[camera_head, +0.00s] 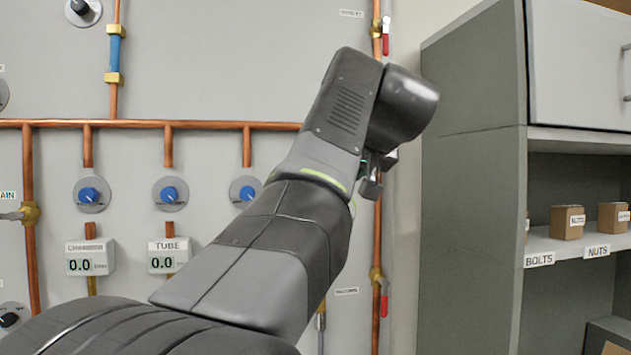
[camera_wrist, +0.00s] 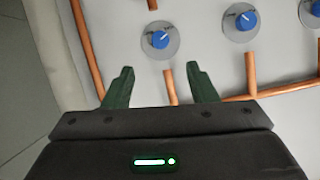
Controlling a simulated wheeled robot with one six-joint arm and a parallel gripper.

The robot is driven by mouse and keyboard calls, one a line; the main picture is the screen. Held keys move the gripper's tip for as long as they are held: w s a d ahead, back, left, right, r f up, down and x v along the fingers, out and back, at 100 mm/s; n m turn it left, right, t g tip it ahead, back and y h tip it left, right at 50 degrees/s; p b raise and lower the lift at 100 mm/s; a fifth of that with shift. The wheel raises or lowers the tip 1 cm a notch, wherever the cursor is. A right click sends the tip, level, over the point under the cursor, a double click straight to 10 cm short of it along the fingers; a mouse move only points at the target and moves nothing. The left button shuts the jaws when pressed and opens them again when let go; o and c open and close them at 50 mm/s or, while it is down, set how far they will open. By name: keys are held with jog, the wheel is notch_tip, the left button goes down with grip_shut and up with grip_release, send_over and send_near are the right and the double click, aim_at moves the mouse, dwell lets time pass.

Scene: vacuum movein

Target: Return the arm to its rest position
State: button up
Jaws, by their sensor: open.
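My arm crosses the middle of the head view, rising from the lower left to a bend near the top. My gripper (camera_wrist: 158,85) shows in the wrist view with its two dark green fingers spread apart and nothing between them. In the head view the gripper is mostly hidden behind the wrist, and only a small dark part shows below it. Beyond the fingers in the wrist view is the grey panel with blue knobs and copper pipes. The fingers appear apart from the panel, though the exact gap cannot be told.
A grey panel (camera_head: 230,60) carries copper pipes (camera_head: 60,124), blue knobs (camera_head: 170,194) and two displays reading 0.0, CHAMBER (camera_head: 88,259) and TUBE (camera_head: 168,257). A red-handled valve (camera_head: 386,38) is behind the arm. A grey cabinet (camera_head: 470,200) with small boxes (camera_head: 567,222) stands at right.

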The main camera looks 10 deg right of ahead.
jog(key=shift+s+r, duration=0.2)
jog(key=shift+s, duration=0.3)
jog(key=p+x, duration=0.1)
jog(key=x, duration=1.3)
jog(key=shift+s, duration=0.15)
jog(key=m+t+y, duration=0.1)
jog(key=m+y, duration=0.1)
jog(key=m, duration=0.3)
jog(key=m+t+y+b, duration=0.1)
jog(key=m+t+y, duration=0.1)
jog(key=m, duration=0.4)
jog(key=m+t+y, duration=0.1)
jog(key=m+y, duration=0.1)
jog(key=m, duration=0.3)
jog(key=shift+d+f, duration=0.2)
jog(key=shift+f, duration=0.15)
dwell(1.2)
